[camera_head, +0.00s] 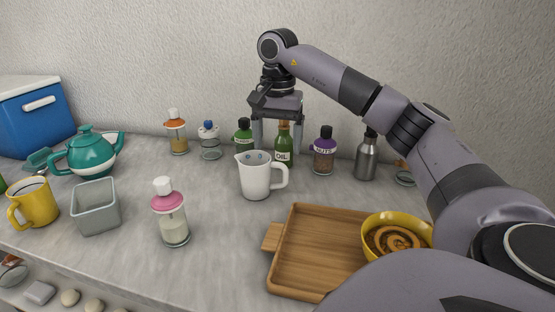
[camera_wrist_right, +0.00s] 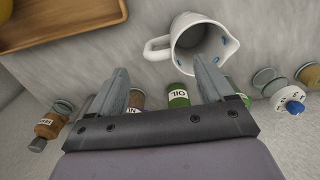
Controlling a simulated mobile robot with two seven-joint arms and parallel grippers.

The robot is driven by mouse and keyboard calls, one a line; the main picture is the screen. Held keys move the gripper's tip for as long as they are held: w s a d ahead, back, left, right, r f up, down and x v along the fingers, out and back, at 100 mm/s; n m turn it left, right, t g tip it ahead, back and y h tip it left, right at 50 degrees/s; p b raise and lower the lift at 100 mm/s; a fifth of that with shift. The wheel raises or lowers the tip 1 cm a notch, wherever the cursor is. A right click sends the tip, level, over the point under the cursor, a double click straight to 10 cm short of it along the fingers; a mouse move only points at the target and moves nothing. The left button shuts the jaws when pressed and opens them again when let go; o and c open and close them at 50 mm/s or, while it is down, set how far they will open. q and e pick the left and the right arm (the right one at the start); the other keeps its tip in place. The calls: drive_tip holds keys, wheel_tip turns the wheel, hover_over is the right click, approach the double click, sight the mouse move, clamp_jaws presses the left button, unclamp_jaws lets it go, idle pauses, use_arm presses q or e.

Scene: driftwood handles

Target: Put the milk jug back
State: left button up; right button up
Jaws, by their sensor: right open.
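The white milk jug (camera_head: 255,180) stands upright on the grey counter, left of the wooden tray, with its handle to the right. In the right wrist view I look down into its open mouth (camera_wrist_right: 203,42), and its handle points left. My right gripper (camera_head: 278,145) is open and empty, pointing down behind the jug, near the oil bottle (camera_head: 283,155). In the right wrist view the fingers (camera_wrist_right: 163,78) are spread, with the jug beyond the fingertips and the oil bottle (camera_wrist_right: 178,96) showing between them. My left gripper is not in view.
A wooden tray (camera_head: 318,243) bears a yellow bowl (camera_head: 370,222) at its right. Several bottles, including a nuts bottle (camera_head: 323,158) and metal bottle (camera_head: 366,160), line the wall. A pink-topped bottle (camera_head: 171,225), grey bin (camera_head: 97,212) and teal teapot (camera_head: 90,154) stand left.

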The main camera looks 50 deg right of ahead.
drive_tip(key=shift+r, duration=1.3)
drive_tip(key=shift+a+f, duration=0.1)
